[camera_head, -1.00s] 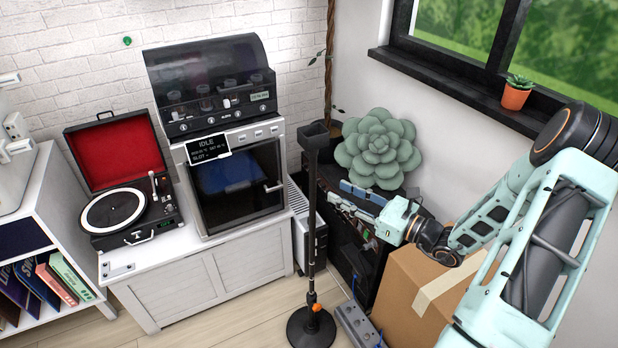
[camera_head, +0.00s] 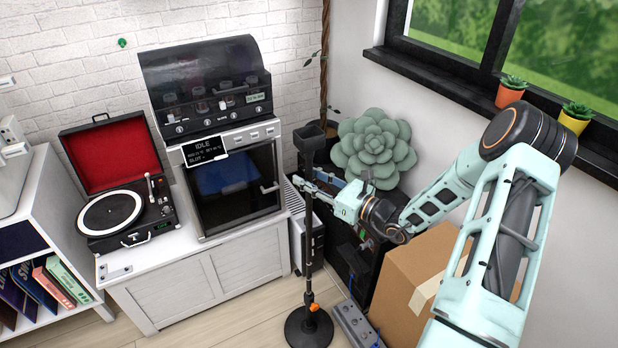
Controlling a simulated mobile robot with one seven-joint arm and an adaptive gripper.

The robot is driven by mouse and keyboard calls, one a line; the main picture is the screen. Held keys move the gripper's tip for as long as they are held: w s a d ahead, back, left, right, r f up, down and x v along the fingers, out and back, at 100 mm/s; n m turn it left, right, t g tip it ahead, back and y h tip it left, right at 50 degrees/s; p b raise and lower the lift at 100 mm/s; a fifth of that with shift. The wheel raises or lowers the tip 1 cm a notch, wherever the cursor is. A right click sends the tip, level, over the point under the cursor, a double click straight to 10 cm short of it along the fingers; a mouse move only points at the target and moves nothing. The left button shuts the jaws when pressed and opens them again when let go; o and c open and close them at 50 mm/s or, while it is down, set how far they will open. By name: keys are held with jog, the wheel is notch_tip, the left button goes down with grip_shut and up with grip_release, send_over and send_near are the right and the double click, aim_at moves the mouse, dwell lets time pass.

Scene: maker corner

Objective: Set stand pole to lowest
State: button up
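The stand is a thin upright black pole (camera_head: 309,240) with a dark block-shaped head (camera_head: 309,132) on top. Its round black base (camera_head: 309,328) rests on the floor. An orange knob (camera_head: 314,307) sits low on the pole, just above the base. My gripper (camera_head: 308,187) reaches in from the right at the upper part of the pole, well above the knob. Its fingers look spread, one crossing in front of the pole and the other toward the far side. I cannot tell whether they touch the pole.
A cardboard box (camera_head: 412,270) stands under my arm. A power strip (camera_head: 352,325) lies right of the stand base. Behind are a black shelf with a green succulent cushion (camera_head: 374,148) and a white cabinet (camera_head: 205,284) with an oven (camera_head: 238,185). Floor left of the base is clear.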

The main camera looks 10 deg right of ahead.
aim_at(309, 250)
jog(key=shift+c, duration=0.2)
grip_shut()
jog(key=shift+f, duration=0.1)
notch_tip(309, 250, down, 30)
jog(key=b, duration=1.8)
jog(key=shift+s+f+b, duration=0.15)
jog(key=shift+f+b, duration=0.05)
jog(key=shift+b, duration=0.1)
jog(key=shift+f, duration=0.1)
jog(key=shift+c, duration=1.3)
grip_release()
jog(key=o, duration=0.3)
